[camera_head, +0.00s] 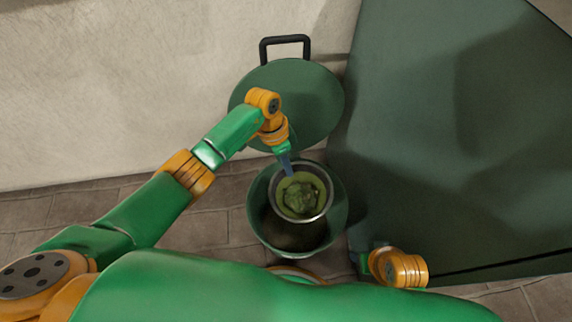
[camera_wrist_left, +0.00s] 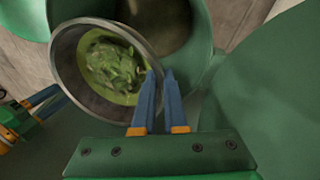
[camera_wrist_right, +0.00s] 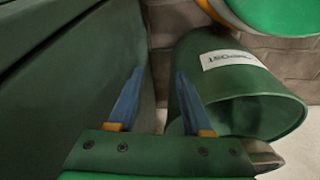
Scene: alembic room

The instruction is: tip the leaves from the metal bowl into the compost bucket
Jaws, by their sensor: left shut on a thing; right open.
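The metal bowl (camera_head: 328,196) is held over the mouth of the green compost bucket (camera_head: 258,226). Green leaves (camera_head: 300,196) lie in the bowl; they also show in the left wrist view (camera_wrist_left: 112,68). My left gripper (camera_head: 286,165) is shut on the bowl's rim, at the bowl's far side in the head view. In the left wrist view the fingers (camera_wrist_left: 158,85) pinch the rim. My right gripper (camera_wrist_right: 155,85) is open and empty beside the bucket. The bucket's white label (camera_wrist_right: 228,59) shows in the right wrist view. The bucket's inside is dark and partly hidden by the bowl.
A round green lid (camera_head: 320,100) with a black handle (camera_head: 285,42) is behind the bucket by the pale wall (camera_head: 120,80). A large dark green surface (camera_head: 450,130) fills the right side. Brick-like floor (camera_head: 215,215) shows left of the bucket.

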